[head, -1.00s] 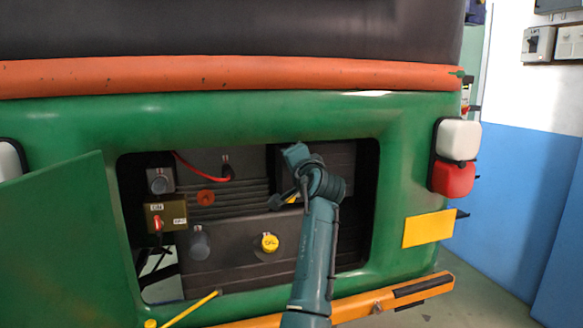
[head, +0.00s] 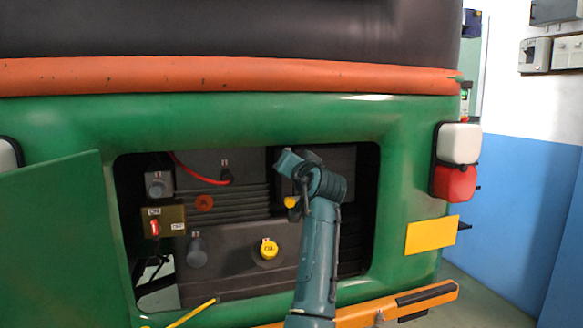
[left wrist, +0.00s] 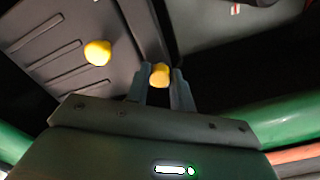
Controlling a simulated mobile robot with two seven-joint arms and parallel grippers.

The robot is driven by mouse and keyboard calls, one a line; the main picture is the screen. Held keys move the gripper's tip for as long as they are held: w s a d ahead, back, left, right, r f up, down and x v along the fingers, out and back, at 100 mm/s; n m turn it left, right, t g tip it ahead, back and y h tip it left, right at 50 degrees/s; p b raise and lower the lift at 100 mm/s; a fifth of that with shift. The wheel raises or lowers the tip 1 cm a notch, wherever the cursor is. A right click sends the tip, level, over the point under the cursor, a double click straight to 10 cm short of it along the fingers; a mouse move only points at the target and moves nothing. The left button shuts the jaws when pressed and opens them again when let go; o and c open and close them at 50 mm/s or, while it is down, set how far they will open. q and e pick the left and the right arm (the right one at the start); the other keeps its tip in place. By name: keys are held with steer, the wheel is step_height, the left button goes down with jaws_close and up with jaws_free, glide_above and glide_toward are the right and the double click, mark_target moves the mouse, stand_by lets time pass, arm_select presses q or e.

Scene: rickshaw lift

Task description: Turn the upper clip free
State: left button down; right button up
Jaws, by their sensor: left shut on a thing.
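My left arm reaches up into the open engine bay (head: 235,283) in the head view. There its wrist hides the fingers. In the left wrist view my left gripper (left wrist: 159,82) is shut on a yellow clip (left wrist: 160,72), with one finger on each side. A second yellow knob (left wrist: 98,53) stands free to the left, on a dark ribbed panel (left wrist: 70,25). In the head view one yellow knob (head: 291,202) shows beside my wrist. I cannot tell which of the two it is. My right gripper is not in view.
A yellow oil cap (head: 269,249), a switch box with a red key (head: 163,221) and a red cable (head: 200,178) are in the bay. The green body frames it closely. An open green door (head: 55,240) stands at the left, with a yellow rod (head: 192,313) below.

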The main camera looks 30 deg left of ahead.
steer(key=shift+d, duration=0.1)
arm_select(q)
steer(key=c, duration=1.2)
jaws_free()
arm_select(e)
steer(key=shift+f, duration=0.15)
